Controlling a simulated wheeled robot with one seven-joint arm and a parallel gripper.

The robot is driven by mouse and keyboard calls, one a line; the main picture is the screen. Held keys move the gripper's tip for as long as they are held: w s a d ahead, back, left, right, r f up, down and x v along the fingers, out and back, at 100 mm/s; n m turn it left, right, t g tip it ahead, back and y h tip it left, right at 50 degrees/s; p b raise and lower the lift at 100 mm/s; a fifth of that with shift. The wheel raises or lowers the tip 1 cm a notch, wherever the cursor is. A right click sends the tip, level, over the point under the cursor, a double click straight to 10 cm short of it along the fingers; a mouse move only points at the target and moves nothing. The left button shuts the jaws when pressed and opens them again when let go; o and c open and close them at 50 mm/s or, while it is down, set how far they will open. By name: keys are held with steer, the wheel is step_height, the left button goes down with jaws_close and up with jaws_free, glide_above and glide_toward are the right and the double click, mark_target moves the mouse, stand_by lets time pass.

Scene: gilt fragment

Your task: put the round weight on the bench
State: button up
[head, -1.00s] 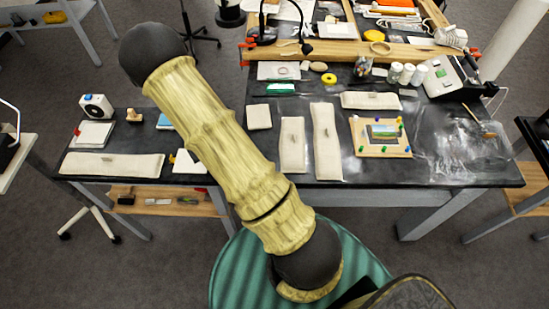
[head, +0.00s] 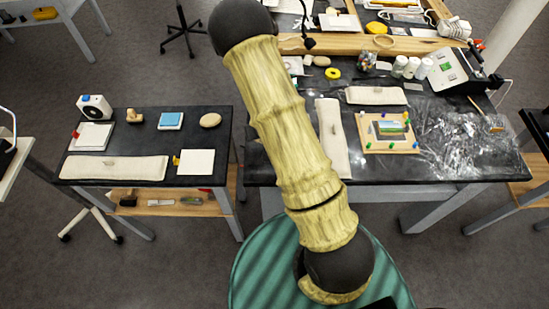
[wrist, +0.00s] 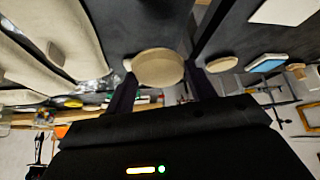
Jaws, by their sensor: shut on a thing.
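My gripper (wrist: 160,78) is shut on a round, flat, beige weight (wrist: 158,65) in the wrist view, with one dark finger on each side of it. In the head view my arm hides both gripper and held weight. The large black-topped bench (head: 385,170) fills the middle and right of the head view. I cannot tell how high the weight is above the surface below it.
A smaller black-topped table (head: 195,143) stands left of the bench across a narrow gap. It holds another beige round piece (head: 210,120) and a blue block (head: 171,120). On the bench are long beige pads (head: 376,95), a pinned board (head: 388,132) and clear plastic film (head: 460,145).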

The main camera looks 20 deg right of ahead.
steer(key=shift+d, duration=0.1)
steer(key=shift+w, duration=0.1)
stand_by(0.3)
steer(key=shift+w+a+n+y+b, duration=0.3)
steer(key=shift+n+y+b, duration=0.15)
steer(key=shift+n, duration=0.25)
steer(key=shift+w+a+r+n+y+b, duration=0.15)
steer(key=shift+n+y+b, duration=0.15)
steer(key=shift+n, duration=0.25)
steer(key=shift+s+a+r+n+y+b, duration=0.15)
steer(key=shift+n+y+b, duration=0.1)
steer(key=shift+n, duration=0.3)
steer(key=n, duration=0.1)
steer(key=n+y+b, duration=0.1)
steer(key=n+g, duration=0.1)
steer(key=shift+s+a+r+y, duration=0.2)
steer(key=shift+a+r+y, duration=0.05)
steer(key=shift+r+y, duration=0.05)
steer(key=s+n+b, duration=0.1)
steer(key=n+g+y, duration=0.1)
steer(key=n, duration=0.1)
steer(key=shift+s+d+r+b, duration=0.2)
steer(key=shift+s+b, duration=0.15)
steer(key=s+n, duration=0.1)
steer(key=s+d+n+g+y+b, duration=0.1)
steer(key=s+d+n+g, duration=0.1)
steer(key=n, duration=0.1)
steer(key=shift+s+d+r+y, duration=0.2)
steer(key=shift+s+r+y, duration=0.05)
steer(key=shift+s+y, duration=0.05)
